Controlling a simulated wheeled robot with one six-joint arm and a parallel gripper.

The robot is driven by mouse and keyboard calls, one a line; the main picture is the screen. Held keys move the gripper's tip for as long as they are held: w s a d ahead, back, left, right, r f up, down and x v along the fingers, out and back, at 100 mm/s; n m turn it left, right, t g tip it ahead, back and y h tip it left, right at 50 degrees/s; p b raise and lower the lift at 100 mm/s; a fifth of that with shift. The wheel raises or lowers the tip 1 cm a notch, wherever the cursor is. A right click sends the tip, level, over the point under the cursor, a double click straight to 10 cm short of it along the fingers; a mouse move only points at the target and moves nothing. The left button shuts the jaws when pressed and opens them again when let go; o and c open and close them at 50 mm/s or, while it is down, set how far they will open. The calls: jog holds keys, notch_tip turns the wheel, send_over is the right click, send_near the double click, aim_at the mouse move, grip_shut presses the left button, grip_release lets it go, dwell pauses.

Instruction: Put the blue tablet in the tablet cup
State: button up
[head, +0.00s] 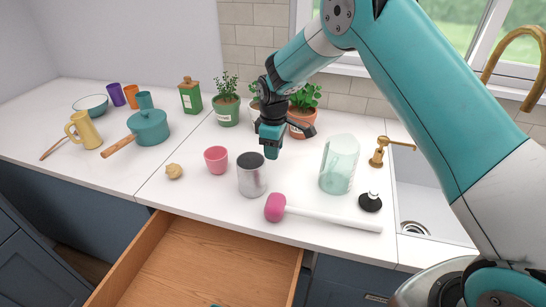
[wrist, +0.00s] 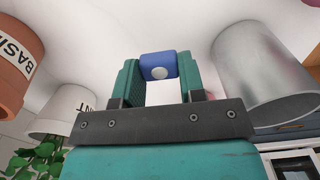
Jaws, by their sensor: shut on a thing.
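My gripper (head: 271,150) is above the counter, just behind and right of a grey metal can (head: 252,175). In the wrist view my gripper (wrist: 158,75) is shut on the blue tablet (wrist: 158,60), a small blue block with a pale round spot, held between the green fingertips. The tablet does not show clearly in the head view. The metal can (wrist: 262,72) is beside the gripper at right in the wrist view. A pink cup (head: 216,160) stands left of the can. No cup bears a readable tablet label, so I cannot tell which is the tablet cup.
A clear glass jar (head: 339,165), a pink-headed mallet (head: 325,216) and a black stopper (head: 370,202) are to the right, by the sink (head: 425,200). Potted herbs (head: 227,108) stand behind. An open drawer (head: 210,270) is in front. A teal pot (head: 150,128) is far left.

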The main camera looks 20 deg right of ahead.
aim_at(274, 167)
jog(key=shift+f+p, duration=0.45)
jog(key=shift+f, duration=1.75)
jog(key=shift+f, duration=0.15)
jog(key=o, duration=0.9)
